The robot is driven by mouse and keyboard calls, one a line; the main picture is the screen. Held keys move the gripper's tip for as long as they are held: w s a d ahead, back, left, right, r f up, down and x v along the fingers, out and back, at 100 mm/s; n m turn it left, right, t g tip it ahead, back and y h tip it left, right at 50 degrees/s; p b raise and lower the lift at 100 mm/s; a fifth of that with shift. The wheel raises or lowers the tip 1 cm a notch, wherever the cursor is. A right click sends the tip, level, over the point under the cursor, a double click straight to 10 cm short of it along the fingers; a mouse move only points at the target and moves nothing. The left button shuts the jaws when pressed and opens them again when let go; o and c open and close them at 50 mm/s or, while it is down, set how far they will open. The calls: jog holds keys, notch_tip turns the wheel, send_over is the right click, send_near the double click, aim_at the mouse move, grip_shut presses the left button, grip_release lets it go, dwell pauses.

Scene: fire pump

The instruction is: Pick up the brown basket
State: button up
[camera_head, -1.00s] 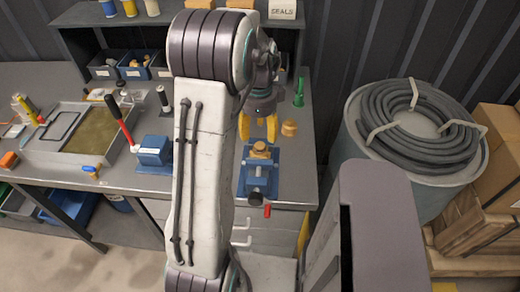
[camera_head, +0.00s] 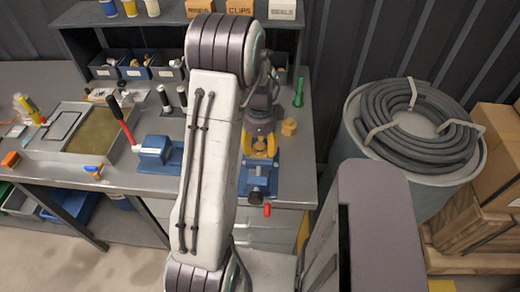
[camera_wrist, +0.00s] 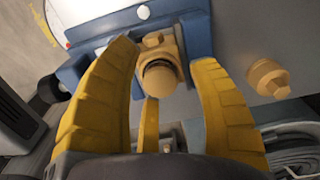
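I see no brown basket in either view. My gripper (camera_head: 260,146) has yellow fingers and hangs over the blue vise (camera_head: 257,183) on the bench. In the wrist view the fingers (camera_wrist: 170,85) are spread apart. A tan-brown fitting (camera_wrist: 158,65) held in the vise shows between them, and I see no clear contact. In the head view the gripper mostly hides that fitting. A second tan piece (camera_head: 289,127) lies loose on the bench just right of my gripper; it also shows at right in the wrist view (camera_wrist: 268,78).
A blue block with a red-handled lever (camera_head: 155,150) stands left of my arm. Farther left is a shallow tray (camera_head: 95,130). A green nozzle (camera_head: 299,92) stands behind. A drum with coiled hose (camera_head: 420,125) and cardboard boxes (camera_head: 500,150) stand right of the bench.

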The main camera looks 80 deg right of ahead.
aim_at(262, 146)
jog(key=c, duration=0.9)
jog(key=shift+c, duration=0.2)
jog(key=shift+r, duration=0.65)
jog(key=r, duration=0.1)
jog(key=r+b, duration=0.1)
jog(key=r, duration=0.1)
jog(key=shift+s+a, duration=0.1)
jog(key=shift+s, duration=0.25)
jog(key=s+a+r+b, duration=0.1)
jog(key=s+a+r, duration=0.4)
jog(key=s, duration=0.4)
jog(key=shift+s+r+b, duration=0.25)
jog(key=shift+r+b, duration=0.15)
jog(key=shift+r, duration=0.45)
